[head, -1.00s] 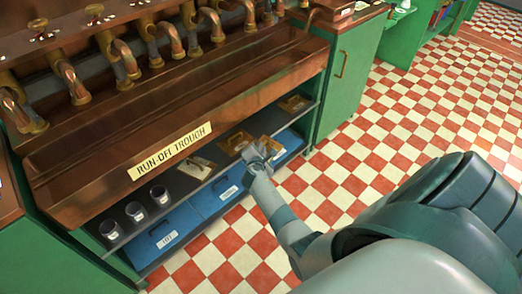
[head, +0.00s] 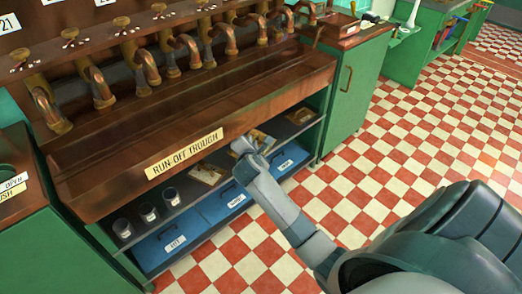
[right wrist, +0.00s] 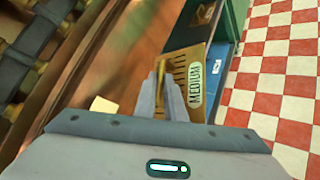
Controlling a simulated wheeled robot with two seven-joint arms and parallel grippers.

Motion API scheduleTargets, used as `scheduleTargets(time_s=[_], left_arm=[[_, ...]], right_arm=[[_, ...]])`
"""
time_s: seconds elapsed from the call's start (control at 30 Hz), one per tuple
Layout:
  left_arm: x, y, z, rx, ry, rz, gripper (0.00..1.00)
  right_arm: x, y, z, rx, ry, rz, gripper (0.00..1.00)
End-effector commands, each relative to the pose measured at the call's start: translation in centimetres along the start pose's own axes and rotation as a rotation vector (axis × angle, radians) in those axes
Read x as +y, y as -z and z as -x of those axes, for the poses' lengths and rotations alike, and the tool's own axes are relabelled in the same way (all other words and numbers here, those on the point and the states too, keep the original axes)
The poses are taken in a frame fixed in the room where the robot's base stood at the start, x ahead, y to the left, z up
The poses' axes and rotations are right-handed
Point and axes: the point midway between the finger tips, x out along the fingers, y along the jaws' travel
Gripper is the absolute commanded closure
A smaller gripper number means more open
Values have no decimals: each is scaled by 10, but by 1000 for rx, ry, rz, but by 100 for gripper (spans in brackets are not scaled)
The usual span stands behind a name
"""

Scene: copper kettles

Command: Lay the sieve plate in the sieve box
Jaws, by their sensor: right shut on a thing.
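A brass slotted sieve plate with a "MEDIUM" label (right wrist: 195,83) is between the finger ends of my right gripper (right wrist: 169,88) in the right wrist view. The gripper is shut on this plate near its edge. In the head view my right gripper (head: 248,150) is at the front of the shelf below the trough, and it partly hides the plate (head: 263,138). I cannot make out the sieve box for certain. My left gripper is not in view.
The copper run-off trough (head: 120,160) overhangs the dark shelf. Another plate (head: 207,174) lies left of my gripper and one (head: 300,115) lies to the right. Several dark cups (head: 148,212) stand at left. Blue labelled boxes (head: 172,243) sit below. The checkered floor in front is clear.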

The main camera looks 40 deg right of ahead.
Motion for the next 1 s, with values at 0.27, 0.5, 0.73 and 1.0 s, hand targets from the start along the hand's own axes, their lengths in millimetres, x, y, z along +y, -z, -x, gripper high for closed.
scheduleTargets(time_s=[0.27,0.5,0.73,1.0], left_arm=[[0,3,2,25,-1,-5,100],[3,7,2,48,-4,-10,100],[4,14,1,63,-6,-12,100],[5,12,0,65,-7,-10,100]], right_arm=[[62,18,107,150,-137,95,100],[80,46,208,315,-275,202,100],[81,59,268,417,-360,266,100],[80,62,283,443,-380,281,100]])
